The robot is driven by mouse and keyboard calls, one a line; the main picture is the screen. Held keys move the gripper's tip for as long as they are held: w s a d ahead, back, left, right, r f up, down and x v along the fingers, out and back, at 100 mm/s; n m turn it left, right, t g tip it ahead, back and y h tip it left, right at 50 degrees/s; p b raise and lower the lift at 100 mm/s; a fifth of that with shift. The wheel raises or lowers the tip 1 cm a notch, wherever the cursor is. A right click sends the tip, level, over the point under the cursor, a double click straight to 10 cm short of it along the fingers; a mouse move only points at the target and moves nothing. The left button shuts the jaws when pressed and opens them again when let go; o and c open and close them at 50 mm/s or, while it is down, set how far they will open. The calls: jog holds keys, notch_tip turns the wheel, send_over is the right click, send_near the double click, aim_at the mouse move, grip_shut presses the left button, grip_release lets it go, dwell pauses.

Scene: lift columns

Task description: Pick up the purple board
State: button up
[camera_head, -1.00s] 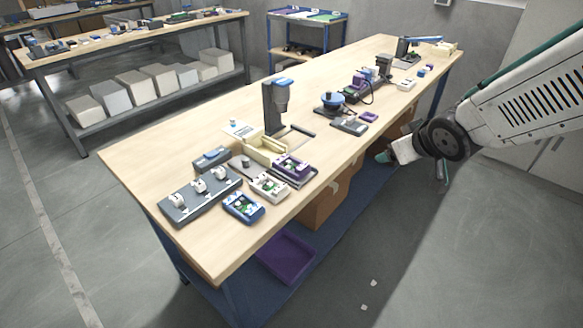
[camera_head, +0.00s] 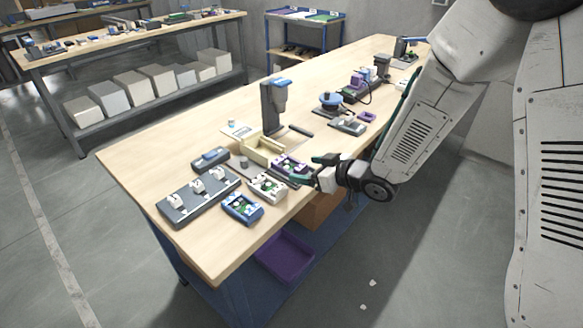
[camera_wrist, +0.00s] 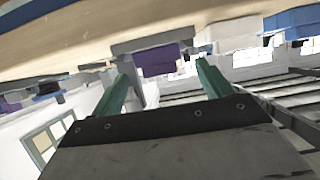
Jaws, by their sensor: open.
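The purple board (camera_head: 286,165), a small purple tray-like piece with green and white parts on it, lies near the front edge of the wooden workbench. Its right end is partly hidden by my gripper. My gripper (camera_head: 308,169) is open, with its green fingers just right of the board. In the wrist view a purple block (camera_wrist: 158,62), seemingly the board's side, shows between the two open fingertips (camera_wrist: 163,75). I see no contact, and the exact gap is hard to tell.
A white board (camera_head: 267,187) and a blue board (camera_head: 241,208) sit left of the purple one. A grey fixture (camera_head: 197,200) is farther left. A beige bin (camera_head: 262,151) and upright press (camera_head: 270,105) stand behind. A purple bin (camera_head: 285,257) sits below the bench.

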aim_at(290, 165)
jog(key=shift+x, duration=1.1)
jog(key=c, duration=1.1)
